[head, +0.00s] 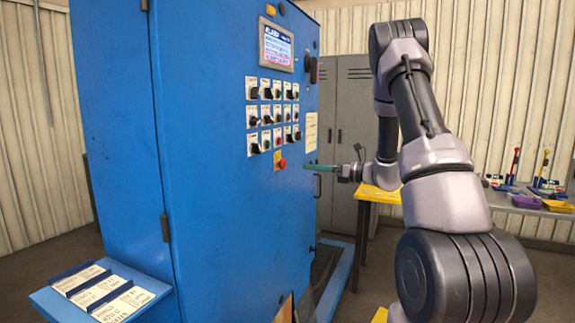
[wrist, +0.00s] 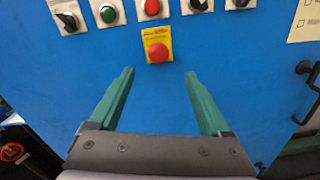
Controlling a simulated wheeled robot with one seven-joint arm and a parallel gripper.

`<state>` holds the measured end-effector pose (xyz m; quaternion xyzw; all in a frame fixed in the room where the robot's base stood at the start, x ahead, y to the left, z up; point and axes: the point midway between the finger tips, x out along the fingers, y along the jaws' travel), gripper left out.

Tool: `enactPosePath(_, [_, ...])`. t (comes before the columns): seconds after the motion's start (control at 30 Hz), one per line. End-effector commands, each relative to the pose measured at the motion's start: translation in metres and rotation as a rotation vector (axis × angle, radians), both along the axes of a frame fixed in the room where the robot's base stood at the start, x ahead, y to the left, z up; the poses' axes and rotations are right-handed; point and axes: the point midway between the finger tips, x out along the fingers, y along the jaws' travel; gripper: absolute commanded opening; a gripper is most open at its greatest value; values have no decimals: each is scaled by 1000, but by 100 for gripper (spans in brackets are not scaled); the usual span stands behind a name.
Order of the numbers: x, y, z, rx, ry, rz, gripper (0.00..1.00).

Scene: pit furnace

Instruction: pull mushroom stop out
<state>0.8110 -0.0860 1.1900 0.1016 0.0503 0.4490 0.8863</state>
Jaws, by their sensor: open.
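The mushroom stop (head: 282,164) is a red round button on a yellow plate, low on the front of the blue cabinet (head: 215,230), below the rows of switches. In the wrist view the mushroom stop (wrist: 158,53) is at upper centre, beyond the fingertips and between their lines. My gripper (head: 308,166) is to the right of the stop in the head view, pointing at the cabinet. In the wrist view my gripper (wrist: 159,72) has its two green fingers wide apart with nothing between them. I see no contact with the stop.
Rows of switches and buttons (head: 271,114) sit above the stop, under a screen (head: 276,46). A black handle (wrist: 308,78) is at the right in the wrist view. A yellow-topped table (head: 378,194) and grey lockers (head: 345,125) stand behind my arm.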

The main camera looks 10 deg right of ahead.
Motion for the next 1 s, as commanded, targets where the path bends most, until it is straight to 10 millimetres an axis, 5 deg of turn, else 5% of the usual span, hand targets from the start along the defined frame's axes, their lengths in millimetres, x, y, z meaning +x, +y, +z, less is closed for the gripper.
enactPosePath(0.5, [50,73,1,-4,-2,7,81])
enactPosePath(0.97, [58,83,1,-3,0,4,81])
enactPosePath(1.0, [58,83,1,-3,0,4,66])
